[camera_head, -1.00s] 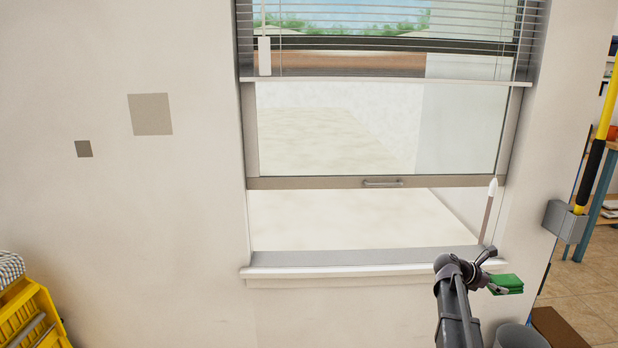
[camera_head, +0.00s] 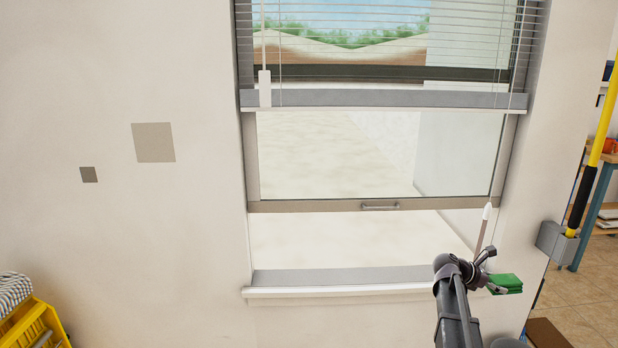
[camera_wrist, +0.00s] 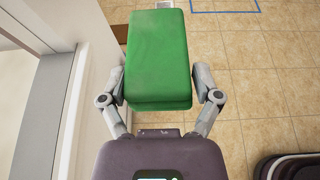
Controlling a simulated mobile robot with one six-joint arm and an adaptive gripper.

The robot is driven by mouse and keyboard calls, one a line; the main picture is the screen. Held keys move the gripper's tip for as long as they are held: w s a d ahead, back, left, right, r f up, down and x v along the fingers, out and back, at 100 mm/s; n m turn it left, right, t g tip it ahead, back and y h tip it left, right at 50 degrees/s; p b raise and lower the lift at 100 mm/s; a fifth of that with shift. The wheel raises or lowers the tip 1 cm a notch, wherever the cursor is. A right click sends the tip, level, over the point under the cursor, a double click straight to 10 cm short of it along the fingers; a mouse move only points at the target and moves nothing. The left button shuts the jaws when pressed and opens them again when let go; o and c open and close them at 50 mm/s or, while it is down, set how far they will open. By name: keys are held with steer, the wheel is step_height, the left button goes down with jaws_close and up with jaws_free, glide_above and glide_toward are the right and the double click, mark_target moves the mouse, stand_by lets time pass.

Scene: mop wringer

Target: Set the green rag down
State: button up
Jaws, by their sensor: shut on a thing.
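The green rag (camera_head: 505,284) is a folded green block. My gripper (camera_head: 484,278) is shut on it and holds it in the air, just right of the window sill's right end in the head view. In the wrist view the rag (camera_wrist: 158,62) lies between the two fingers of my gripper (camera_wrist: 160,88), one on each side. Tiled floor shows below it, and no surface touches the rag in that view. The side of the rag facing down is hidden.
The window sill (camera_head: 340,291) runs left of my gripper under a partly open window. A yellow wringer-like bin (camera_head: 32,325) stands at lower left. A grey holder with a yellow pole (camera_head: 560,240) is on the right. A dark object (camera_wrist: 290,167) sits at lower right in the wrist view.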

step_height(320, 180, up, 28)
steer(key=p, duration=2.7)
